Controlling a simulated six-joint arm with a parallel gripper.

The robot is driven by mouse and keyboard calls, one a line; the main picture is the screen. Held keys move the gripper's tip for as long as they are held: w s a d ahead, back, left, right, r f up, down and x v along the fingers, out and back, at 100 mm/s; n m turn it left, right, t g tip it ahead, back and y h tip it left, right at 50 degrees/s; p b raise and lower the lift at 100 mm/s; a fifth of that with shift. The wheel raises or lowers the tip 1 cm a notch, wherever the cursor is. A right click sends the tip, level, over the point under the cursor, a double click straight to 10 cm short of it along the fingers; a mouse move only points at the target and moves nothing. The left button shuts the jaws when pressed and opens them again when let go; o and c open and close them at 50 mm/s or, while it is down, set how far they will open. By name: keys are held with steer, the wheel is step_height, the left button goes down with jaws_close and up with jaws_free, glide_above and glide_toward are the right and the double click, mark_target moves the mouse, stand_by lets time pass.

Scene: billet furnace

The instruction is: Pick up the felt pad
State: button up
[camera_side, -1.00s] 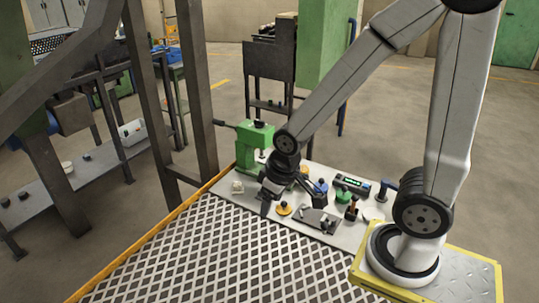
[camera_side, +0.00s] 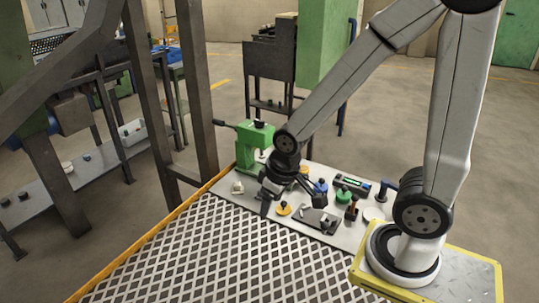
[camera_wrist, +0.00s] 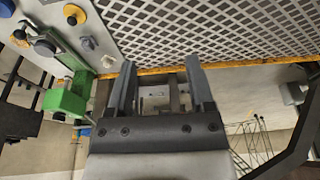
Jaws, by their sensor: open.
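My gripper (camera_side: 290,203) is open and empty above the left part of the grey work plate (camera_side: 228,197). In the wrist view its two fingers (camera_wrist: 160,66) are spread apart with nothing between them. A flat, pale round disc (camera_side: 373,214) lies at the plate's right end, well to the right of my gripper; it may be the felt pad, but I cannot tell for sure. A small whitish piece (camera_side: 237,187) sits at the plate's left end, near the green press; it also shows in the wrist view (camera_wrist: 108,61), left of the fingers.
A green press (camera_side: 255,147) stands at the plate's left end. A yellow knob (camera_side: 284,209), a green knob (camera_side: 343,194), a dark bracket (camera_side: 318,222) and a display box (camera_side: 352,184) crowd the plate. The open grating (camera_side: 220,255) in front is clear.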

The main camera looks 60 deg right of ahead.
steer(key=shift+o, duration=1.2)
